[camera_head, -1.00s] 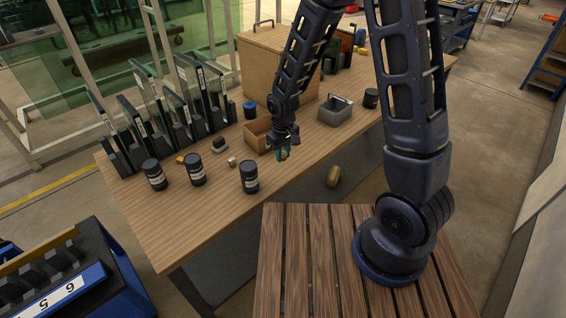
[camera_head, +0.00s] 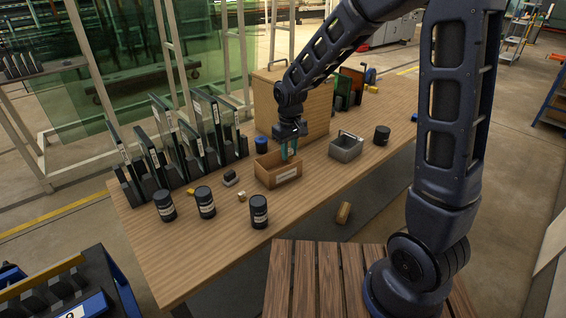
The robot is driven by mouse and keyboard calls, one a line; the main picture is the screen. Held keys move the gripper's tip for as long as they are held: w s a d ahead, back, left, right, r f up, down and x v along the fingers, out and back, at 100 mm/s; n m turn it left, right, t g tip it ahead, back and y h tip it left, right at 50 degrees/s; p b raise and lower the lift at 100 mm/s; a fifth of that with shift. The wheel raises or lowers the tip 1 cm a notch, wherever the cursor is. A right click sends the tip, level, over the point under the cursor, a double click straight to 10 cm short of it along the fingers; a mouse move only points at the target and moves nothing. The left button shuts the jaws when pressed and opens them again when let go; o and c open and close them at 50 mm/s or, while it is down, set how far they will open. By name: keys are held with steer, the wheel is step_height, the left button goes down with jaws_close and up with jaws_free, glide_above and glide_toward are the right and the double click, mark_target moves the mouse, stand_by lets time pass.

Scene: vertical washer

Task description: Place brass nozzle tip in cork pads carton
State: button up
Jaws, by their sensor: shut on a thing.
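My gripper (camera_head: 289,156) points down over the open brown carton (camera_head: 279,180), its teal fingertips at or just above the opening. The carton has a white label on its front, too small to read; I take it for the cork pads carton. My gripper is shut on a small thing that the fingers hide. I take it for the brass nozzle tip but cannot make out its shape. The inside of the carton is mostly hidden by its front wall.
A grey metal bin (camera_head: 346,147) is to the right. A blue-lidded jar (camera_head: 261,145) and wooden cabinet (camera_head: 290,105) stand behind. Upright dark panels (camera_head: 200,135) line the back left.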

steer(key=w+a, duration=0.3)
steer(key=w, duration=0.4)
steer(key=w+a, duration=0.2)
steer(key=w, duration=0.6)
step_height(320, 180, down, 20)
steer(key=shift+s+a+r, duration=0.1)
steer(key=shift+a, duration=0.05)
steer(key=o, duration=1)
step_height(320, 180, up, 12)
steer(key=shift+r, duration=0.1)
